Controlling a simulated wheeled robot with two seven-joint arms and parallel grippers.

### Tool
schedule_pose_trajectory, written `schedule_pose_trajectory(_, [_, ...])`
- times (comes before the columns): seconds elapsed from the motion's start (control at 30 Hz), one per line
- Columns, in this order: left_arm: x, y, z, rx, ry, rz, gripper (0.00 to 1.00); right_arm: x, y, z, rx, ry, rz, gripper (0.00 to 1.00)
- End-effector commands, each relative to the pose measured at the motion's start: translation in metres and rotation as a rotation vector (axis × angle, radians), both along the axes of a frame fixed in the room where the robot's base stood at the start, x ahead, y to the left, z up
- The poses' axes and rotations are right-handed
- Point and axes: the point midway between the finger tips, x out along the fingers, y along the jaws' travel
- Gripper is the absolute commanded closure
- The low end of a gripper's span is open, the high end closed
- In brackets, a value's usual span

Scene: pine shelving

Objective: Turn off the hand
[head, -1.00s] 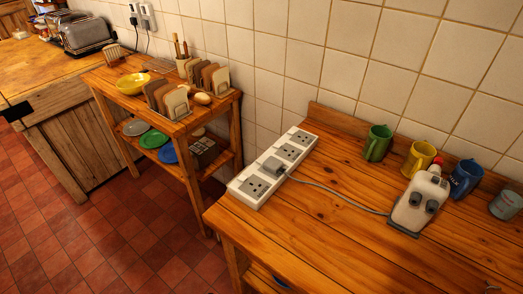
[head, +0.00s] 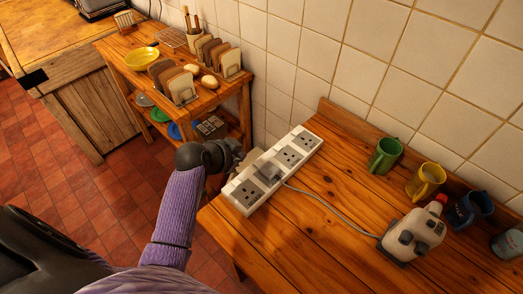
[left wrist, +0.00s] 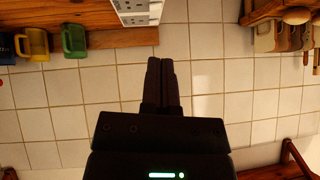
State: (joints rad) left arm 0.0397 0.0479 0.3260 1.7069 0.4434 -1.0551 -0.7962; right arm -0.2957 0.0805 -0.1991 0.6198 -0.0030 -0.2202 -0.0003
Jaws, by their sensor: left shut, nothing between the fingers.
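My right gripper is not in view.
Green (head: 385,155), yellow (head: 426,181) and blue (head: 470,208) mugs and a grey one (head: 507,243) stand along the tiled wall (head: 410,80). A pine shelf unit (head: 117,62) with toast racks and a yellow bowl (head: 142,58) is at the left. The table's front middle is clear.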

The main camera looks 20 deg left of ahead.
Motion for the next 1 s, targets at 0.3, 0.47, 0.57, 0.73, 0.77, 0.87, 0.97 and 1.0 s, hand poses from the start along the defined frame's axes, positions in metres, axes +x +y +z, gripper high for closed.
schedule_pose_trajectory(0.3, [0.01, -0.002, -0.012, -0.003, 0.001, 0.002, 1.0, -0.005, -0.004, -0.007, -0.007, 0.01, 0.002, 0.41])
schedule_pose_trajectory(0.47, [0.034, -0.007, -0.037, -0.004, 0.001, 0.001, 1.0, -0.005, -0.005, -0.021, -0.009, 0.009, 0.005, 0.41])
schedule_pose_trajectory(0.57, [0.049, -0.009, -0.054, -0.003, 0.002, 0.002, 1.0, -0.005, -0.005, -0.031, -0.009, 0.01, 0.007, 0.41])
schedule_pose_trajectory(0.73, [0.072, -0.014, -0.08, -0.004, 0.003, 0.001, 1.0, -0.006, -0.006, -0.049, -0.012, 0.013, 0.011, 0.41])
schedule_pose_trajectory(0.77, [0.071, -0.012, -0.086, -0.003, 0.004, 0.002, 1.0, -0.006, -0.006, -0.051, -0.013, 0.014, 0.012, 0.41])
schedule_pose_trajectory(0.87, [0.072, -0.009, -0.099, -0.002, 0.004, 0.002, 1.0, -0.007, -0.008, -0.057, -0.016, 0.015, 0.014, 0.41])
schedule_pose_trajectory(0.97, [0.072, -0.008, -0.107, -0.001, 0.002, 0.002, 1.0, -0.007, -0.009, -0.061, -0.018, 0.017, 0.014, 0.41])
schedule_pose_trajectory(1.0, [0.072, -0.007, -0.109, -0.001, 0.003, 0.001, 1.0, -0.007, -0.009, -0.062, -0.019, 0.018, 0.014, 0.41])
